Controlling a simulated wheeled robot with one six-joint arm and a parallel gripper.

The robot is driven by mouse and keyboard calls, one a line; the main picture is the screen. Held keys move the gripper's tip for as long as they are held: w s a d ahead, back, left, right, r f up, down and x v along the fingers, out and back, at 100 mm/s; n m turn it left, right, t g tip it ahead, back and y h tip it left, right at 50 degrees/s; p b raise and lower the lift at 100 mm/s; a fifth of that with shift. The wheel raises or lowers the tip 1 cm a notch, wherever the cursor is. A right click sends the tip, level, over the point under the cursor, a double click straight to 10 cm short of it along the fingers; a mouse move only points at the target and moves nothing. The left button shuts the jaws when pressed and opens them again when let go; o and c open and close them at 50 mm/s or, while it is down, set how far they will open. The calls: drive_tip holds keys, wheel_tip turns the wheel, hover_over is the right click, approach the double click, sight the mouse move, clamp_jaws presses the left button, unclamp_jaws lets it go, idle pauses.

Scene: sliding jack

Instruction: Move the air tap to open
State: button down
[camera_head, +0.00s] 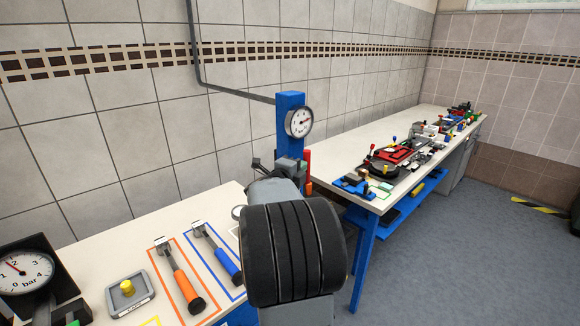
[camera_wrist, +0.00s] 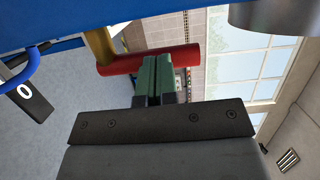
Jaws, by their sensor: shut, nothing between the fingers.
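A red bar-shaped handle (camera_wrist: 168,59) on a brass-coloured stem (camera_wrist: 98,45) crosses the upper part of the wrist view; I take it for the air tap's lever. My gripper (camera_wrist: 155,62) has its two green fingers together, their tips overlapping the red bar in the picture. Nothing is held between them. I cannot tell whether the tips touch the bar. In the head view, red parts (camera_head: 307,163) show at the right side of the blue post (camera_head: 291,100), below a round white gauge (camera_head: 300,122). My arm hides the fingers there.
A black tag marked 0 (camera_wrist: 27,97) sits at the left of the wrist view. Orange-handled (camera_head: 184,287) and blue-handled (camera_head: 226,262) tools, a yellow-knobbed box (camera_head: 128,290) and a bar gauge (camera_head: 28,270) occupy the near bench. Another cluttered bench (camera_head: 412,140) extends right; open floor lies beyond.

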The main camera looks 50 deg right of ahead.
drive_tip(key=shift+s, duration=0.1)
idle(0.5)
drive_tip(key=s+a+b, duration=0.1)
drive_tip(key=a+b, duration=0.1)
drive_tip(key=a, duration=1.1)
drive_tip(key=shift+s+a+b, duration=0.3)
drive_tip(key=shift+a, duration=0.1)
